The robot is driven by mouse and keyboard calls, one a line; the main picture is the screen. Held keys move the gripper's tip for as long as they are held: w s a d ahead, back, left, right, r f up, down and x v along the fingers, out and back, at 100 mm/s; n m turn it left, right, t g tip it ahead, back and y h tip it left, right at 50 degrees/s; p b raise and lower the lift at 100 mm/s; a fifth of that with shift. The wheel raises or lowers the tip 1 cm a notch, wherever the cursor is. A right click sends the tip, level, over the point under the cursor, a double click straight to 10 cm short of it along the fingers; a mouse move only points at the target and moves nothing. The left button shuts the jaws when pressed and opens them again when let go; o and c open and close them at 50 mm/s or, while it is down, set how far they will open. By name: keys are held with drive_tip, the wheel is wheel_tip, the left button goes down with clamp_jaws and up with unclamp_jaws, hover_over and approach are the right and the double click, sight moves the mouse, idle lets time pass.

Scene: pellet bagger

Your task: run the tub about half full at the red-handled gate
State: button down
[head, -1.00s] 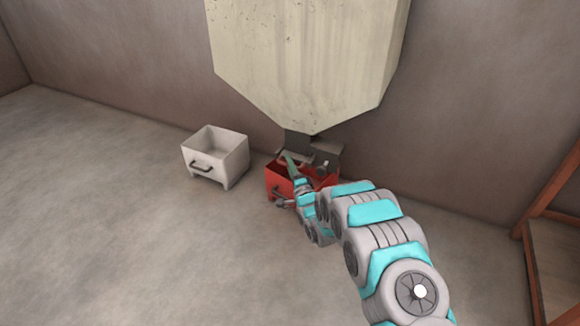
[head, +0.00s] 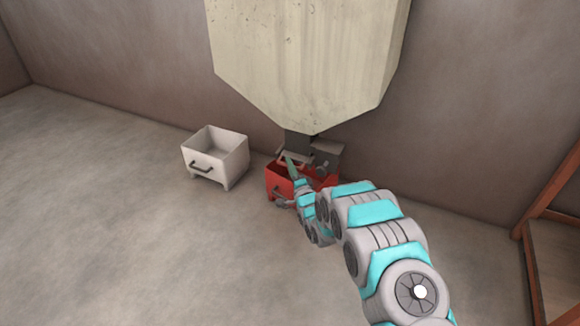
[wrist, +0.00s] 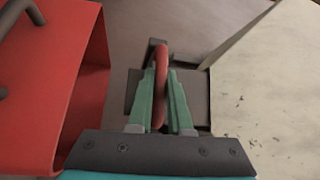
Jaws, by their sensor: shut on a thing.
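A red tub (head: 280,184) stands on the floor under the hopper's spout, partly hidden by my arm. In the wrist view the tub (wrist: 85,90) is at the left, with its dark handle at the corner. The gate's red handle (wrist: 161,60) lies between the green fingers of my gripper (wrist: 163,95), which is shut on it. In the head view my gripper (head: 290,166) is over the tub, just below the grey gate housing (head: 325,155). I cannot see how much is in the tub.
The large cream hopper (head: 310,60) hangs above, close to the wall; its side (wrist: 270,90) fills the right of the wrist view. A white tub (head: 215,156) stands on the floor to the left. A wooden frame (head: 545,210) is at the right.

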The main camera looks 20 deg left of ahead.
idle(0.8)
drive_tip(key=s+p, duration=0.1)
drive_tip(key=s, duration=0.2)
drive_tip(key=s+p, duration=0.1)
drive_tip(key=s, duration=0.2)
drive_tip(key=shift+a+p, duration=0.2)
drive_tip(key=shift+p, duration=0.15)
drive_tip(key=c, duration=0.8)
unclamp_jaws()
drive_tip(key=shift+c, duration=0.2)
drive_tip(key=v, duration=0.7)
drive_tip(key=shift+s+d+p, duration=0.25)
drive_tip(key=shift+s+p, duration=0.05)
drive_tip(key=shift+p, duration=0.1)
drive_tip(key=shift+f, duration=0.1)
